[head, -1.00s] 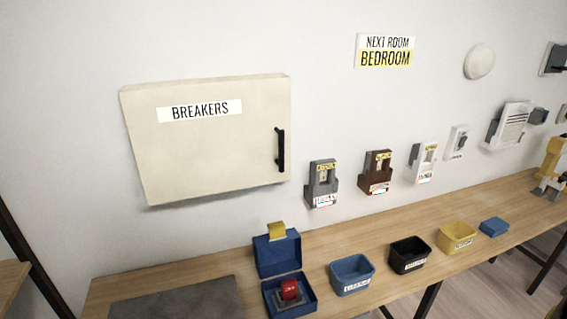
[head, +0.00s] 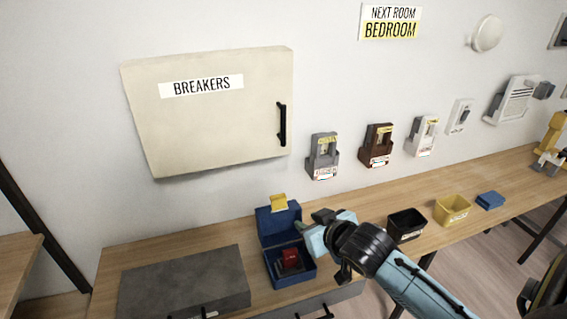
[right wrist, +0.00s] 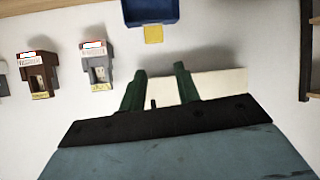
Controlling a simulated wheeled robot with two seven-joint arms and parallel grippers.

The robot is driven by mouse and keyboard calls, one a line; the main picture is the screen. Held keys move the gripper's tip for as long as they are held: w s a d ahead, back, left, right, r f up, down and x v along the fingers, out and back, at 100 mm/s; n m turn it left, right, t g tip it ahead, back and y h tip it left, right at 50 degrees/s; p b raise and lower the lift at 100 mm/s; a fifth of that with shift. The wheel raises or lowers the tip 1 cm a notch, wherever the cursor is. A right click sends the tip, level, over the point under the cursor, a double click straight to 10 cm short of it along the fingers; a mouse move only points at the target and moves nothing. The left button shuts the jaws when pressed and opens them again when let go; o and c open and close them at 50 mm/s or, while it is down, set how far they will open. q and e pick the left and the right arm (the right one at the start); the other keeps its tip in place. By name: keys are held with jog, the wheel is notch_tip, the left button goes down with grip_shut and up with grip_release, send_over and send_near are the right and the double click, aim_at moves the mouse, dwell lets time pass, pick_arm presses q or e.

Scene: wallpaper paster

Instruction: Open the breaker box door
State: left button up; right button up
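The cream breaker box (head: 215,125), labelled BREAKERS, hangs on the wall at the left of the head view. Its door is shut, with a black vertical handle (head: 282,124) near the right edge. My right gripper (head: 306,223) is below and slightly right of the handle, in front of the blue open-lidded box, apart from the door. In the right wrist view its two dark green fingers (right wrist: 160,88) are spread, with nothing held. The cream box (right wrist: 225,86) shows behind them, and a small dark piece, perhaps the handle, shows between them. My left gripper is not in view.
A blue box (head: 265,226) with a raised lid and red item stands on the wooden bench (head: 350,206). Black (head: 408,222) and yellow (head: 452,209) bins stand farther right.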

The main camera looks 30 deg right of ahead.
aim_at(285, 118)
jog(key=w+d+r+t, duration=0.3)
jog(key=w+r, duration=0.1)
jog(key=r, duration=0.4)
jog(key=w+d+r+t, duration=0.3)
jog(key=w+d+r, duration=0.15)
jog(key=r, duration=0.25)
jog(key=shift+y, duration=0.3)
jog(key=w, duration=0.4)
jog(key=w+p, duration=0.1)
jog(key=w, duration=0.4)
jog(key=w+p, duration=0.1)
jog(key=w, duration=0.3)
jog(key=shift+w+a+r, duration=0.3)
jog(key=shift+a, duration=0.1)
grip_shut()
